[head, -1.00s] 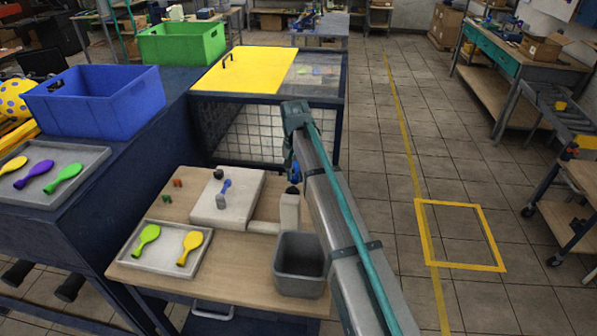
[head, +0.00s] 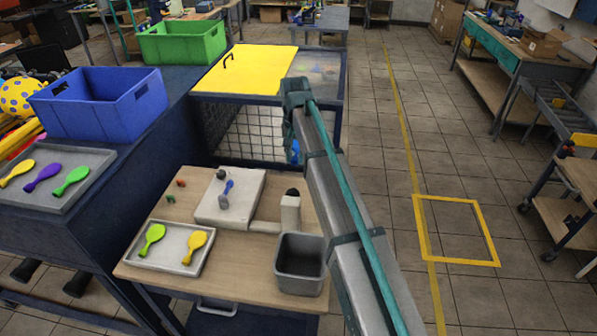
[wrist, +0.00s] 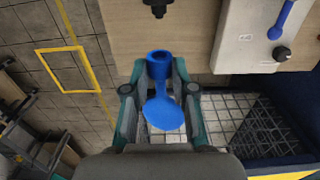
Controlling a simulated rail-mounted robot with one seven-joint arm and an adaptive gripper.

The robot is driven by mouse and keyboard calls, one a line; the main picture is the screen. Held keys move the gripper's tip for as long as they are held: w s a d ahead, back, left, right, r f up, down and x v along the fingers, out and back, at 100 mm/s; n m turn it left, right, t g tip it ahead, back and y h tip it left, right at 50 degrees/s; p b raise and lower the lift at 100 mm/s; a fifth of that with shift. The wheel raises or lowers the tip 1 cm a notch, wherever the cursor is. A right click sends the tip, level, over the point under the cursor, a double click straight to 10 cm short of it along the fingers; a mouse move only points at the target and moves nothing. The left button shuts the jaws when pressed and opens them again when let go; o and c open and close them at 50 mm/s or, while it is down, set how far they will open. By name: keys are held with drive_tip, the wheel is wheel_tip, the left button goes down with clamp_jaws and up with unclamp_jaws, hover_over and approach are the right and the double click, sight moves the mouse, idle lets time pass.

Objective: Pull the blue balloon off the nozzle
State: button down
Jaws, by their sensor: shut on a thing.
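The blue balloon (wrist: 163,112) is between the two fingers of my gripper (wrist: 158,72) in the wrist view, its ring-like mouth near the fingertips. My gripper is shut on it. In the head view a bit of the blue balloon (head: 295,151) shows beside my arm, above the far edge of the wooden table. The black-tipped nozzle (head: 292,192) stands on a pale post, clear of the balloon. A dark fitting at the top of the wrist view (wrist: 157,6) seems to be the nozzle. My fingers are mostly hidden in the head view.
The white printing unit (head: 212,212) with a blue lever (head: 228,188) sits left of the post. A grey bin (head: 301,264) stands in front. A tray (head: 146,262) holds green and yellow balloons. A wire-mesh cabinet (head: 250,140) stands behind the table. Open floor lies right.

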wheel_tip(320, 180, up, 4)
drive_tip(key=shift+r+p, duration=0.1)
drive_tip(key=shift+p, duration=0.8)
drive_tip(key=shift+r, duration=1.2)
drive_tip(key=shift+d, duration=0.1)
